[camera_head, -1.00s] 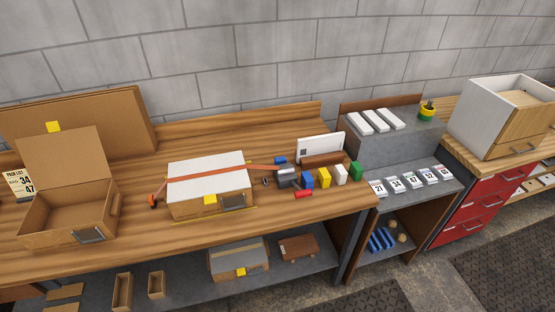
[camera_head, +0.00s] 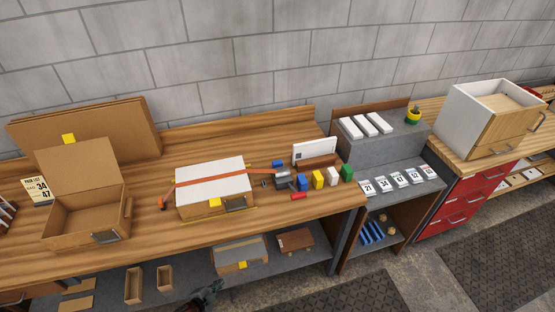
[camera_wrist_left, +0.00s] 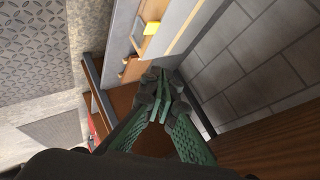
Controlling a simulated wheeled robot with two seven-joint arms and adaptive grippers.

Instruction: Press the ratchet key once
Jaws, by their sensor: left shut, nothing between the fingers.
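A grey and black ratchet (camera_head: 284,180) sits on the workbench in the head view, at the right end of an orange strap (camera_head: 218,175). The strap runs across a white-topped cardboard box (camera_head: 235,172). The ratchet's key is too small to make out. My left gripper (camera_head: 212,290) is at the bottom edge of the head view, low in front of the bench and well away from the ratchet. In the left wrist view its green fingers (camera_wrist_left: 163,108) are together with nothing between them. My right gripper is not in view.
An open cardboard box (camera_head: 84,217) stands at the left of the bench. Small blue, yellow, white and green blocks (camera_head: 318,179) stand right of the ratchet, with a red piece (camera_head: 299,196) in front. The lower shelf (camera_head: 207,270) holds another box. The bench front (camera_head: 200,232) is clear.

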